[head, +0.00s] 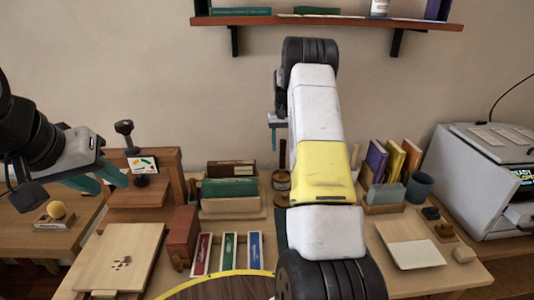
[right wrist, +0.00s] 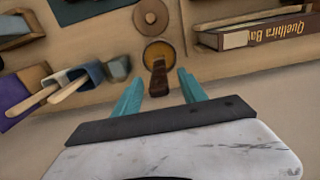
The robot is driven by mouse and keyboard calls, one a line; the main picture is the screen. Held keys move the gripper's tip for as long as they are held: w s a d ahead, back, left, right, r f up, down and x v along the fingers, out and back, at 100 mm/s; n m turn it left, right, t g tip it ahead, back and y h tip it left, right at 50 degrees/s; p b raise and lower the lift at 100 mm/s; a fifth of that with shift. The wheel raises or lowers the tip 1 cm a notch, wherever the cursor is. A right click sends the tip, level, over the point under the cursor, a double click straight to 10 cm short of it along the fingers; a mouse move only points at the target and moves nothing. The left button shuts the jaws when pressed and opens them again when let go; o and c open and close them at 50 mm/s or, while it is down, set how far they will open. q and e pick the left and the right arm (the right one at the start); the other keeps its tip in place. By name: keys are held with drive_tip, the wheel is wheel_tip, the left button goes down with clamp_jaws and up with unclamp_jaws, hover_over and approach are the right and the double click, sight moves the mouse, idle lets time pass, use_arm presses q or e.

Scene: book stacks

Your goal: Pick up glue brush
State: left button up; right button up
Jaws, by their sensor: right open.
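The glue brush (right wrist: 159,80) shows in the right wrist view as a dark brown wooden handle, rising from a round amber pot (right wrist: 150,52). In the head view its upright handle (head: 282,154) stands in the small pot (head: 281,182), partly beside my right arm. My right gripper (right wrist: 160,76) is open, with one teal finger on each side of the handle; whether either finger touches it cannot be told. In the head view my right gripper is mostly hidden behind my arm. My left gripper (head: 109,183) is open and empty over the bench's left side.
A round wooden disc (right wrist: 151,17) lies beyond the pot. Green books (head: 230,187) stand left of it; upright books (head: 390,161) and a grey cup (head: 419,187) stand right. A wall shelf (head: 330,20) hangs above.

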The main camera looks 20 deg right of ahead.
drive_tip(key=shift+f, duration=0.8)
clamp_jaws()
drive_tip(key=shift+r, duration=0.1)
